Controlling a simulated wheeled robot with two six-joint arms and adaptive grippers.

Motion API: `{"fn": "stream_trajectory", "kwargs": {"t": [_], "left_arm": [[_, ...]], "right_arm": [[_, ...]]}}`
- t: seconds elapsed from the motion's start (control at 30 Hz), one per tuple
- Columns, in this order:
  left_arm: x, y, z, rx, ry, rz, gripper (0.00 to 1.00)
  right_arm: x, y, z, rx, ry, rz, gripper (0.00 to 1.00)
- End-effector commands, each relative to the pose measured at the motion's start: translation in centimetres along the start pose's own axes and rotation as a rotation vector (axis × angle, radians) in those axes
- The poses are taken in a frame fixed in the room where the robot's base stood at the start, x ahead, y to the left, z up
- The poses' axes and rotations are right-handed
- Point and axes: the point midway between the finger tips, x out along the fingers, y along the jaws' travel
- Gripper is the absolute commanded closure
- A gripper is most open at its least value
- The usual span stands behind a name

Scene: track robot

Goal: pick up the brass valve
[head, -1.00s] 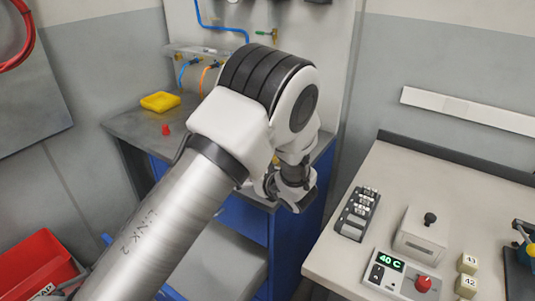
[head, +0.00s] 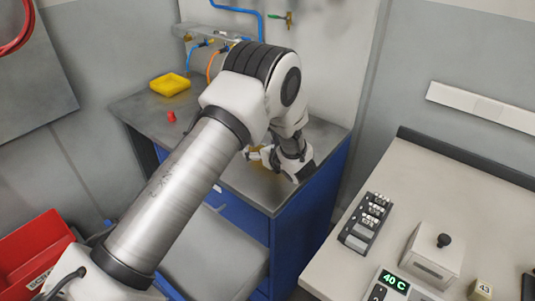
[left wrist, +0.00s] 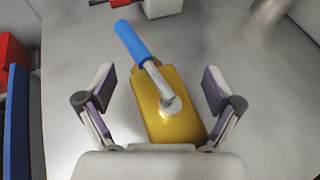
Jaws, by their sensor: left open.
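The brass valve (left wrist: 170,122) lies on the grey bench top in the left wrist view. It has a gold-coloured body and a silver lever with a blue handle (left wrist: 132,40) pointing away to the upper left. My left gripper (left wrist: 156,92) is open, with one finger on each side of the valve body and a gap on both sides. In the head view a small piece of the valve (head: 255,155) shows on the bench beside my left gripper (head: 298,170); my arm hides most of it. My right gripper is in neither view.
On the bench (head: 238,185) stand a yellow tray (head: 170,84) and a small red object (head: 171,117). Hoses and fittings line the wall behind. A pale table (head: 395,185) with a switch block (head: 366,222) and a grey box (head: 431,257) stands at right. A red bin (head: 35,245) is lower left.

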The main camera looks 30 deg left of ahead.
Motion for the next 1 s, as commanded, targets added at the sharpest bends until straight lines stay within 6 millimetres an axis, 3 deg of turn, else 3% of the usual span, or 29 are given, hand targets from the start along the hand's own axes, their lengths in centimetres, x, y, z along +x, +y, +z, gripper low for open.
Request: {"fn": "stream_trajectory", "kwargs": {"t": [0.17,0.4,0.43,0.83,1.0], "left_arm": [[0.0,0.0,0.0,0.001,-0.001,-0.001,0.08],[0.0,0.0,-0.1,0.001,0.0,-0.001,0.93],[0.0,0.0,-0.1,0.001,0.001,-0.001,1.0],[0.0,0.0,0.0,0.002,0.002,0.0,1.0],[-0.5,0.0,1.1,0.0,0.001,-0.001,1.0]], "right_arm": [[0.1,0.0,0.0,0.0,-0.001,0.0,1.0],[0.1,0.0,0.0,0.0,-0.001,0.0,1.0],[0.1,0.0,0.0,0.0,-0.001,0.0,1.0],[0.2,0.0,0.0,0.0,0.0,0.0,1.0],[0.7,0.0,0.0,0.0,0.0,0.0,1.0]]}}
